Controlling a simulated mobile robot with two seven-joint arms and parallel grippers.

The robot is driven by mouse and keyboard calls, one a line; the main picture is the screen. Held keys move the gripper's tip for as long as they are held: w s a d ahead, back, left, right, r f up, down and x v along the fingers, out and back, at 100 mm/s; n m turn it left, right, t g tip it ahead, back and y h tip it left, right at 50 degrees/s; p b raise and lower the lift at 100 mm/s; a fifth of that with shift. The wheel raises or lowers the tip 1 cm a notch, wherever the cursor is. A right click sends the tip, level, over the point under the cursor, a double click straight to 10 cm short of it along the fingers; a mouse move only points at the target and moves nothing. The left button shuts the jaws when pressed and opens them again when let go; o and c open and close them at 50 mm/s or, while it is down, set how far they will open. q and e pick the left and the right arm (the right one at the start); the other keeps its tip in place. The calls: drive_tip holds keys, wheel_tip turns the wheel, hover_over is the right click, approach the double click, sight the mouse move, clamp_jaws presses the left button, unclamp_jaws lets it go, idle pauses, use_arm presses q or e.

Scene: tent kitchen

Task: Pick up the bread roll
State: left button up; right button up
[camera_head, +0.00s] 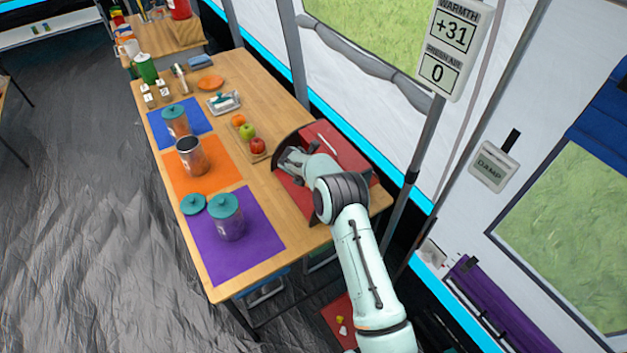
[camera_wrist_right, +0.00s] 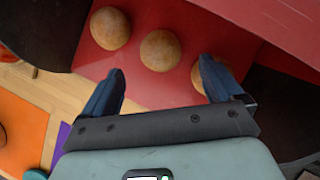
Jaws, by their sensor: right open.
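Three round brown bread rolls lie on a red surface in the right wrist view. One bread roll (camera_wrist_right: 110,28) is at the upper left, a middle roll (camera_wrist_right: 160,51) is between and just beyond my fingertips, and another roll (camera_wrist_right: 207,76) is partly hidden behind the right-hand finger. My right gripper (camera_wrist_right: 161,72) is open with nothing between its fingers. In the head view my right gripper (camera_head: 287,160) reaches into a red-lined, dark-sided bin (camera_head: 346,150) at the table's right side. The rolls are hidden there by my arm. My left gripper is not in view.
On the wooden table (camera_head: 262,190), an orange, a green apple (camera_head: 247,131) and a red apple (camera_head: 257,146) sit left of the bin. Several canisters stand on blue, orange and purple mats (camera_head: 262,240). A white butter dish (camera_head: 223,102) is farther back. A post stands right of the table.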

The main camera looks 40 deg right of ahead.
drive_tip(key=x, duration=0.3)
drive_tip(key=p+x, duration=0.1)
drive_tip(key=x, duration=0.1)
drive_tip(key=shift+w+d+f+p, duration=0.2)
drive_tip(key=shift+w+d+p, duration=0.1)
drive_tip(key=shift+d, duration=0.05)
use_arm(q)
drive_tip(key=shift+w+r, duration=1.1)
use_arm(e)
drive_tip(key=shift+s, duration=0.15)
drive_tip(key=c, duration=1.1)
